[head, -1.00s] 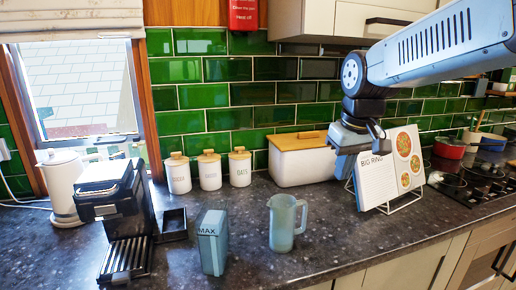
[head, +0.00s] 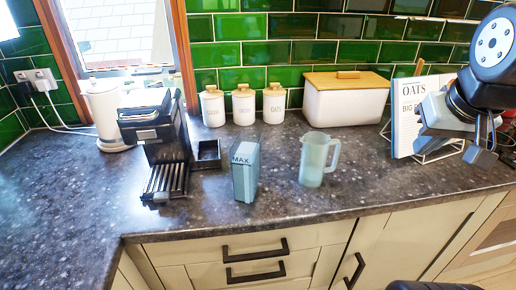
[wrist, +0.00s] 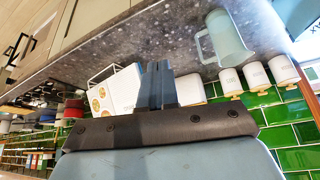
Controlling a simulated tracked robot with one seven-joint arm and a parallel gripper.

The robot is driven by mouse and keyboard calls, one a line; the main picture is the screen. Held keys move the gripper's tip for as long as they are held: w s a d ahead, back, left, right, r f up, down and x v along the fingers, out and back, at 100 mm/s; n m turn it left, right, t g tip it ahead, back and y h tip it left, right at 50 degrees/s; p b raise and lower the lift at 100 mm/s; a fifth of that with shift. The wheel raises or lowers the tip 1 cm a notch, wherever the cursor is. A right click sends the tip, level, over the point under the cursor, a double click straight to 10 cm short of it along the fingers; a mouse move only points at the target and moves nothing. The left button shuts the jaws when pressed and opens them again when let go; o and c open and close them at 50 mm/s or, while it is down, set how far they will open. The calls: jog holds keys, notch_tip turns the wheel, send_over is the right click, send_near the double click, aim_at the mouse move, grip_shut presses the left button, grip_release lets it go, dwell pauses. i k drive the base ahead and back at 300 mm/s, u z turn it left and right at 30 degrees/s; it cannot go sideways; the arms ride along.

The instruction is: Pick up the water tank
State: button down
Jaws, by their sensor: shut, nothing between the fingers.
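The water tank (head: 245,172) is a blue-grey, see-through upright box marked MAX. It stands on the dark counter between the coffee machine and a pale jug in the head view. My gripper (head: 483,152) is at the right of the head view, in front of the cookbook stand and well to the right of the tank. In the wrist view its fingers (wrist: 156,84) are together, with nothing between them.
The pale jug (head: 318,160) stands just right of the tank; it also shows in the wrist view (wrist: 226,38). The coffee machine (head: 160,140) is on the left. White canisters (head: 243,106) and a bread bin (head: 346,100) line the back. The counter front (head: 290,207) is clear.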

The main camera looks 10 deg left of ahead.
aim_at(246, 152)
jog(key=u, duration=1.15)
jog(key=k, duration=0.55)
jog(key=z, duration=0.05)
